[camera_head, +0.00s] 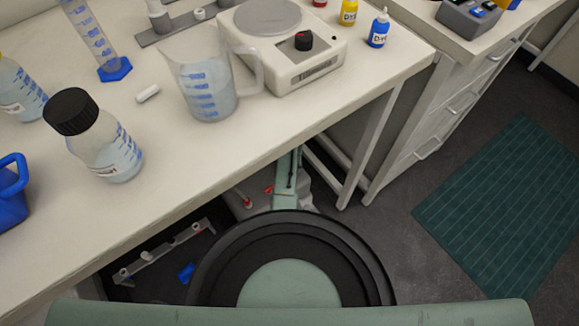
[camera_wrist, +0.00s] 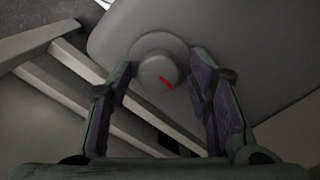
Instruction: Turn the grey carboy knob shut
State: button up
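In the wrist view, a round grey knob (camera_wrist: 155,68) sits on a wider grey collar on the face of the grey carboy (camera_wrist: 235,45). A short red mark on the knob points to the lower right. My gripper (camera_wrist: 161,72) is open, with one finger on each side of the knob. Gaps show between the fingers and the knob, so I see no grip on it. In the head view, my green arm reaches down under the bench, and a pale grey body (camera_head: 238,207) with red details shows partly beside it. My fingers are hidden there.
The white bench (camera_head: 190,150) overhangs the area, carrying a glass bottle (camera_head: 110,150), a beaker (camera_head: 205,85) and a stirrer hotplate (camera_head: 290,60). Pale frame bars (camera_wrist: 75,75) lie left of my gripper. A rail (camera_head: 165,252) and a blue item (camera_head: 187,272) lie on the floor.

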jog(key=shift+r, duration=0.1)
notch_tip(320, 180, up, 12)
jog(key=shift+f, duration=0.1)
dwell(0.6)
dwell(0.4)
